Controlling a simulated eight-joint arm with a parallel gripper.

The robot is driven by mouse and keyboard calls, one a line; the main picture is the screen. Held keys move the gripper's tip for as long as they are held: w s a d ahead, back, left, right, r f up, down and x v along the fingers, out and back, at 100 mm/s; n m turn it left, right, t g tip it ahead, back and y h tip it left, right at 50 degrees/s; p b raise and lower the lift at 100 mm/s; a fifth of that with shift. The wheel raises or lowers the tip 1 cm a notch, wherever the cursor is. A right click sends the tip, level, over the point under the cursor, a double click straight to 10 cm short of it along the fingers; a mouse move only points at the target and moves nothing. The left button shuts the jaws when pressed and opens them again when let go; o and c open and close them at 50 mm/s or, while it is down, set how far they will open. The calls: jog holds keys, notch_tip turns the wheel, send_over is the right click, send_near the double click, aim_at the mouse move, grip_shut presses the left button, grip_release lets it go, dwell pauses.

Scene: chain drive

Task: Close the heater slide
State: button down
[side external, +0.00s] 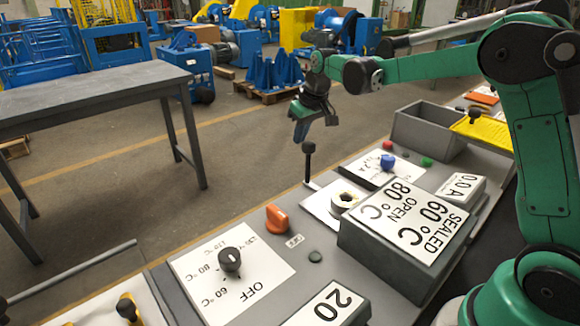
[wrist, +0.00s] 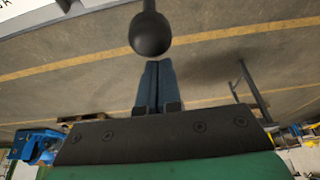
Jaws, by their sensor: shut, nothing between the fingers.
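My gripper (side external: 299,138) is shut and empty, pointing down just above and beside a black ball-topped handle (side external: 309,147).
A grey box (side external: 385,260) has a sign reading SEALED 60 °C, OPEN 80 °C. A dial (side external: 229,260), orange knob (side external: 278,219), blue knob (side external: 388,161) and an open grey bin (side external: 425,132) share the bench. Floor beyond the bench edge is clear up to a grey table (side external: 95,85).

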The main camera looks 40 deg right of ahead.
jog(key=s, duration=1.4)
jog(key=shift+s, duration=0.25)
jog(key=shift+w, duration=0.1)
jog(key=w, duration=0.3)
jog(key=shift+w, duration=0.4)
jog(key=v, duration=1)
jog(key=s+a+f+t, duration=0.1)
jog(key=a+f, duration=0.1)
jog(key=s+a+f+t, duration=0.1)
jog(key=s+a+f, duration=0.1)
jog(key=a+f, duration=0.1)
jog(key=s+a+f+t, duration=0.1)
jog(key=s+a+f, duration=0.1)
jog(key=a, duration=0.1)
jog(key=shift+f, duration=0.3)
